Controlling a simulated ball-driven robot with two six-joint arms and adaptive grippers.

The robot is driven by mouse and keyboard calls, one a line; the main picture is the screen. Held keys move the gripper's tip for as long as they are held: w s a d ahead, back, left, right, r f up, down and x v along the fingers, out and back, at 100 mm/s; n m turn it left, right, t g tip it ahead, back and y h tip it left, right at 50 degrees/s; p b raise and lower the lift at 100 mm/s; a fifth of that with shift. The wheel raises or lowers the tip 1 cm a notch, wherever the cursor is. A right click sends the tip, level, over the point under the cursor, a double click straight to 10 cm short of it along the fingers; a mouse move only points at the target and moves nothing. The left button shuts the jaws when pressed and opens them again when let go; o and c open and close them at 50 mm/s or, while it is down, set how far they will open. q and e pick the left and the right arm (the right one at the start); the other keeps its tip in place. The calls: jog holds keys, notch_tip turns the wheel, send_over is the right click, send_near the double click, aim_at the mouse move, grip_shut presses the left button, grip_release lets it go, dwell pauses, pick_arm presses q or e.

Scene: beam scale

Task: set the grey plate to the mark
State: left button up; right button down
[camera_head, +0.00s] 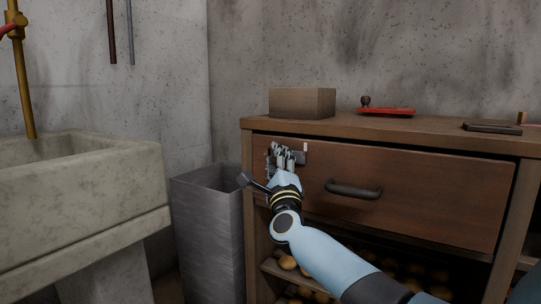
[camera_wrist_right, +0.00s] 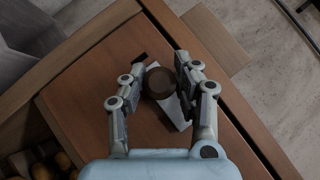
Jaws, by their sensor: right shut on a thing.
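The grey plate (camera_head: 300,158) is on the brown wooden drawer front, near its upper left corner. A small white mark (camera_head: 305,146) shows at its upper edge. In the right wrist view the plate (camera_wrist_right: 182,113) looks pale, and a round brown knob (camera_wrist_right: 158,82) stands over one end of it. My right gripper (camera_head: 281,155) is at the plate's left end; in the right wrist view its fingers (camera_wrist_right: 158,80) are shut around the knob. The fingers hide part of the plate. My left gripper is in neither view.
A drawer handle (camera_head: 353,189) is right of my right gripper. A grey bin (camera_head: 208,225) and a stone sink (camera_head: 80,195) stand left. A box (camera_head: 302,103) and a red object (camera_head: 386,111) are on top. A small dark strip (camera_wrist_right: 139,56) lies beyond the knob.

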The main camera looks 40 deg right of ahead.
jog(key=c, duration=1)
grip_release()
jog(key=shift+o, duration=0.2)
jog(key=v, duration=1.2)
